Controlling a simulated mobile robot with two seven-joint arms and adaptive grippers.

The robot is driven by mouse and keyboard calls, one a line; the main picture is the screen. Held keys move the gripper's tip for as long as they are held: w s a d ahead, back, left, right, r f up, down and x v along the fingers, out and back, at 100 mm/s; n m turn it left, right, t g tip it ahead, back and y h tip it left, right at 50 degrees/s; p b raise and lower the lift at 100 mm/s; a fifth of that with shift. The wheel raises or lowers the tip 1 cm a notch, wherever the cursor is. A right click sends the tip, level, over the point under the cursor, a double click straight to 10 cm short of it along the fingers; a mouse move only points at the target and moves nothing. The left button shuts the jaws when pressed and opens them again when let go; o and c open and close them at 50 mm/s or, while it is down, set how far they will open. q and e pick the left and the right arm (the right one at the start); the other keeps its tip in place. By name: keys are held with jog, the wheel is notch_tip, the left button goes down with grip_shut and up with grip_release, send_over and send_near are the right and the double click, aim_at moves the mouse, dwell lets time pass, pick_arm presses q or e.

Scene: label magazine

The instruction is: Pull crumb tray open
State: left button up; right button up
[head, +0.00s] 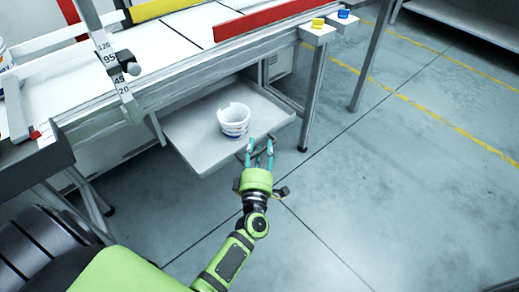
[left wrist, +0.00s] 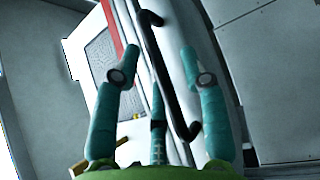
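The crumb tray (head: 196,152) is a grey shallow tray that sticks out from under the conveyor bench in the head view. A white cup (head: 233,120) with a broken-looking rim stands in it. The tray's dark bar handle (left wrist: 167,75) runs between my fingers in the left wrist view. My left gripper (head: 259,150) is at the tray's front edge, near its right end. It also shows in the left wrist view (left wrist: 162,78), with its teal fingers apart on either side of the handle, not visibly closed on it. My right gripper is out of view.
A bench leg (head: 314,95) stands right of the tray. Yellow (head: 318,23) and blue (head: 343,15) buttons sit on small posts above it. A dark grey block (head: 35,165) is at the left. The floor to the right is clear.

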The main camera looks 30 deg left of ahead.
pick_arm(q)
jog(key=v, duration=1.2)
